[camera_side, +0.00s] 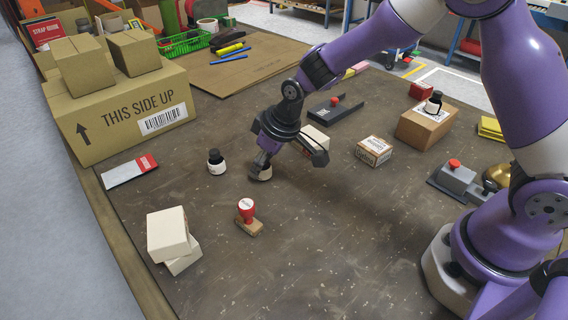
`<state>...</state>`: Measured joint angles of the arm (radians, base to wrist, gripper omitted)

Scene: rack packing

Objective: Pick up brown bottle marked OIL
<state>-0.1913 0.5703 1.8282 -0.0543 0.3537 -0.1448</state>
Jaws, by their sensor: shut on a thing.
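My gripper (261,160) is low over the middle of the table, shut on a small bottle (264,174). Only the lower part of that bottle shows, with a pale label; its top is hidden by the fingers. I cannot read its label, and I cannot tell whether it touches the table. A dark bottle with a white label (216,163) stands upright to the left of my gripper. Another dark bottle (433,103) stands on a small cardboard box at the right. Their lettering is too small to read.
A small carton (373,151) and a cardboard box (426,130) are to the right. A large carton (122,118) is at the left. The front middle of the table is clear.

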